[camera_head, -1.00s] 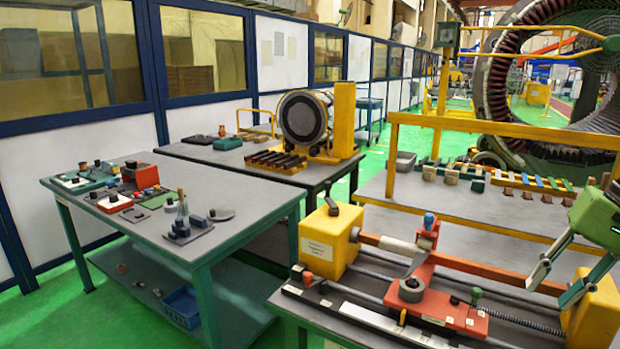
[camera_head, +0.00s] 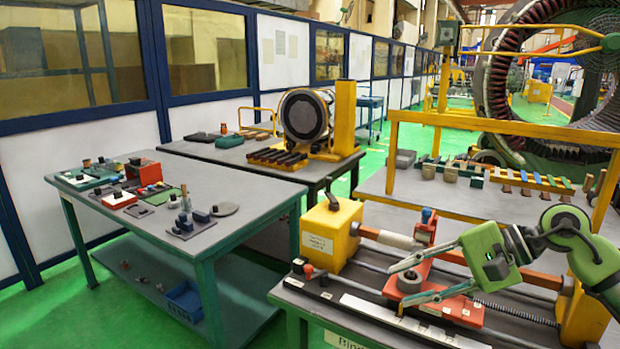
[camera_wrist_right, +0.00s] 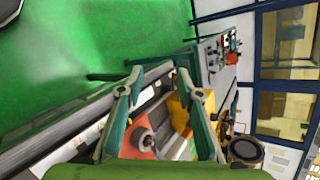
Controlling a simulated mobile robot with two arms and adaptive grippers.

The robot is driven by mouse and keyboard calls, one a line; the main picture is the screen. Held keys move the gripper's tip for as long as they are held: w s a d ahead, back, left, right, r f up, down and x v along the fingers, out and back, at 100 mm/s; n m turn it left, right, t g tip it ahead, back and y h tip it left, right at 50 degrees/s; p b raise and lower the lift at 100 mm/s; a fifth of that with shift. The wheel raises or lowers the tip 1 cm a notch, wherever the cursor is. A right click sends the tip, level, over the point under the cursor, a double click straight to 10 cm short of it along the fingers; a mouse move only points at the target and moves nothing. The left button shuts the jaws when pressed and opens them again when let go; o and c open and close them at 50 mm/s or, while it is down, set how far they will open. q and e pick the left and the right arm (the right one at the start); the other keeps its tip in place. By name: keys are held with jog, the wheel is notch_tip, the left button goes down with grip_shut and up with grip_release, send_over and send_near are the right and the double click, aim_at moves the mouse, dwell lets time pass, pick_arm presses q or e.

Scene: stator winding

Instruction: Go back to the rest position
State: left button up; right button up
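My right gripper (camera_head: 412,279) is open and empty. In the head view its two fingers point left, spread above the red carriage (camera_head: 455,306) of the winding machine, and the grey ring (camera_head: 410,282) on that carriage shows between them. In the right wrist view the two fingers (camera_wrist_right: 165,90) are wide apart with nothing between the tips. The grey ring (camera_wrist_right: 141,137) and the yellow end block (camera_wrist_right: 182,110) lie beyond them. I cannot tell whether the lower finger touches the carriage. My left gripper is not in view.
A green-legged table (camera_head: 110,226) with small parts stands at left. Behind it a dark table (camera_head: 230,155) bears a round drum (camera_head: 304,117). The yellow end block (camera_head: 327,232) of the machine is left of my gripper. A yellow rail (camera_head: 490,124) stands behind. Green floor (camera_head: 110,315) is free at lower left.

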jog(key=a+r+m+t+y, duration=0.8)
jog(key=a+m, duration=0.3)
jog(key=m, duration=0.6)
jog(key=w+d+f+m+t+h, duration=0.1)
jog(key=d+f+m+t+h, duration=0.4)
jog(key=m, duration=0.5)
jog(key=w+d+f+m+t+h, duration=0.2)
jog(key=d+m+t+h, duration=0.15)
jog(key=m+h, duration=0.5)
jog(key=s+d+f+m+g+h, duration=0.2)
jog(key=s+d+f+m+h, duration=0.1)
jog(key=f+m, duration=0.5)
jog(key=s+d+f+m+g+h, duration=0.2)
jog(key=d+f+m+g, duration=0.1)
jog(key=f+m, duration=0.45)
jog(key=s+a+f+m+g, duration=0.1)
jog(key=s+f+m+g, duration=0.45)
jog(key=s+f, duration=0.65)
jog(key=s+f+m+g, duration=0.55)
jog(key=s+f, duration=0.25)
jog(key=s, duration=0.8)
notch_tip(320, 180, down, 24)
jog(key=n+g, duration=0.1)
jog(key=g, duration=0.1)
jog(key=s+d+f+g, duration=0.1)
jog(key=s+d+f, duration=0.2)
jog(key=s+f, duration=1.5)
jog(key=shift+s, duration=0.2)
